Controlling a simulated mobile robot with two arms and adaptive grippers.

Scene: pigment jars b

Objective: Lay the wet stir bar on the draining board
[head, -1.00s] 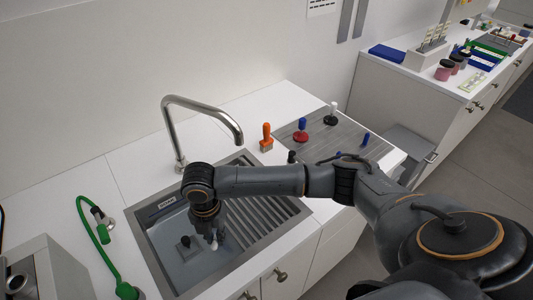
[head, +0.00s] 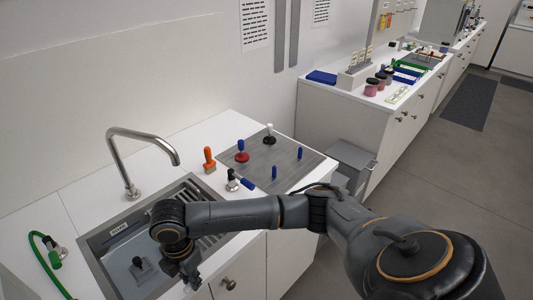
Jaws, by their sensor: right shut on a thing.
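My right gripper (head: 188,276) points down over the front right part of the sink (head: 122,262). Its fingers are closed. What they hold is mostly hidden by the gripper; I take it as the stir bar, but its shape cannot be made out. The grey draining board (head: 262,164) lies on the white counter, right of the sink and beyond my right arm. The gripper is well apart from it. My left gripper is out of view.
On the board stand a red-based tool (head: 242,152), a black-based tool (head: 269,136) and blue pieces (head: 274,172). Between sink and board are an orange tool (head: 209,160) and a blue-handled one (head: 245,184). A tap (head: 150,135) arches behind the sink. The board's middle has bare room.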

